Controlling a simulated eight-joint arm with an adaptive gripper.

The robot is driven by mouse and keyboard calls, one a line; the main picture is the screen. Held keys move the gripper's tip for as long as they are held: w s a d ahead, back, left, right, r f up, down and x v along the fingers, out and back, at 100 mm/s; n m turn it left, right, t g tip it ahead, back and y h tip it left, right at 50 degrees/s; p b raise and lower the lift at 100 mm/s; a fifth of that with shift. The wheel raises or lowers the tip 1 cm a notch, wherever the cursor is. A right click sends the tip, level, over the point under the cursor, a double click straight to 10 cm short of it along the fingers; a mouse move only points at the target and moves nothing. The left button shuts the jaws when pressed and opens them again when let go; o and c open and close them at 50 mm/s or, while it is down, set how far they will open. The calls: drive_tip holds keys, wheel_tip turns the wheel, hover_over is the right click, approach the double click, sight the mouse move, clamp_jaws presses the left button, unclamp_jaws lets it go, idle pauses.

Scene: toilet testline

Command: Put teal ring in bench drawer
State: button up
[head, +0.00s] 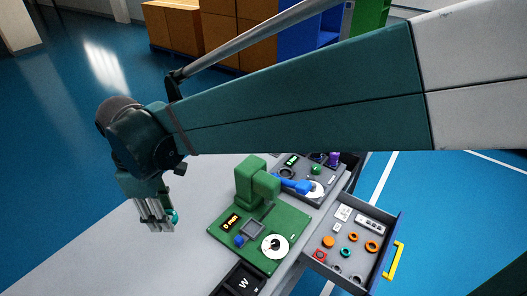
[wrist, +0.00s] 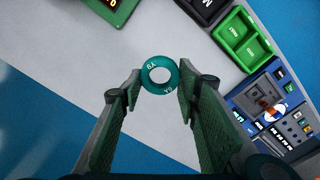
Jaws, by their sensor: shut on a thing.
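The teal ring (wrist: 149,67) is held between the two fingertips of my gripper (wrist: 158,82) in the wrist view, with white lettering on its face. In the head view the ring (head: 173,215) shows at the tips of my gripper (head: 157,222), which hangs above the left part of the grey bench top. The bench drawer (head: 384,258) stands pulled out at the right, well away from my gripper. It has a yellow handle (head: 394,261) and holds several orange, red and teal rings or round parts and small white and grey pieces.
A green press-like station (head: 285,245) stands on the bench between my gripper and the drawer. A grey station with a blue lever (head: 291,184) is behind it. A black bin marked W (head: 243,283) is in front. The bench top (head: 110,245) at left is clear.

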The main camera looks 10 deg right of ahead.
drive_tip(key=w+d+m+b, duration=0.15)
drive_tip(key=w+d, duration=0.25)
drive_tip(key=d, duration=0.7)
drive_tip(key=w+d+m+b, duration=0.1)
drive_tip(key=w+d+m, duration=0.2)
drive_tip(key=d, duration=0.9)
drive_tip(key=w+d+m+b, duration=0.15)
drive_tip(key=w+d, duration=0.25)
drive_tip(key=d, duration=0.7)
drive_tip(key=m+b, duration=0.3)
drive_tip(key=m, duration=0.6)
hover_over(363, 263)
wheel_tip(363, 263, down, 24)
drive_tip(key=shift+f, duration=0.2)
drive_tip(key=shift+s, duration=0.1)
drive_tip(key=shift+f, duration=0.15)
wheel_tip(363, 263, down, 14)
drive_tip(key=b, duration=0.4)
drive_tip(key=shift+b, duration=0.3)
